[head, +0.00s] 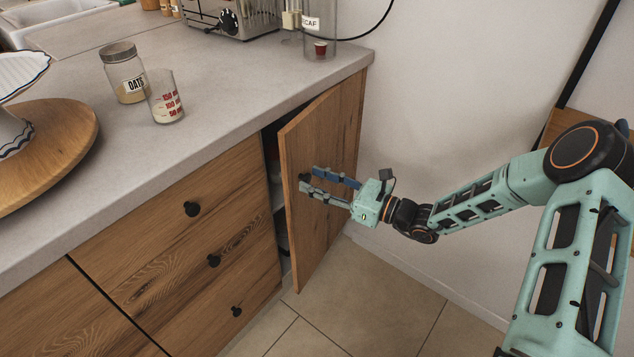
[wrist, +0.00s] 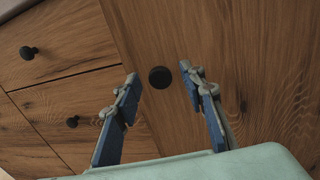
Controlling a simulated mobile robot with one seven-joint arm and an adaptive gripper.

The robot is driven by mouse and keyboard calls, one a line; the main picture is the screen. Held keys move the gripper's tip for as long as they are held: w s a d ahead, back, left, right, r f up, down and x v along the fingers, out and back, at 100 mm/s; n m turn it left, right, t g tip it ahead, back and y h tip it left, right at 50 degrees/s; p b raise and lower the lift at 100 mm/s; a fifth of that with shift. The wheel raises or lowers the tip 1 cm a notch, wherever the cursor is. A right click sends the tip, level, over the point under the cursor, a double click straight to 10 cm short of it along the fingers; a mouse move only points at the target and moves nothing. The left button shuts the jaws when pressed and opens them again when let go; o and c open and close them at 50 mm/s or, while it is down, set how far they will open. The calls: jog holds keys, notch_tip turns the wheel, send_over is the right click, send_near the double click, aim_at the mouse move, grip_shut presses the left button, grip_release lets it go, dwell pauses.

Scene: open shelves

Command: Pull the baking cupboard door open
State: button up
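The wooden cupboard door (head: 325,150) at the right end of the counter stands ajar, with a dark gap along its left edge. Its round black knob (head: 305,178) is near that edge; in the wrist view the knob (wrist: 160,77) shows between my fingertips, with space on both sides. My gripper (head: 309,179) is open in front of the door, its two blue-grey fingers on either side of the knob. The fingers also show spread apart in the wrist view (wrist: 160,82). Most of the cupboard's inside is hidden by the door.
Wooden drawers (head: 190,250) with black knobs are left of the door. The counter (head: 230,90) above holds an oats jar (head: 123,78), a measuring glass (head: 165,98) and a toaster (head: 230,15). The tiled floor (head: 370,300) before the door is clear; a white wall (head: 450,80) stands right.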

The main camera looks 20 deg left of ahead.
grip_shut()
jog(key=shift+d, duration=0.2)
dwell(0.3)
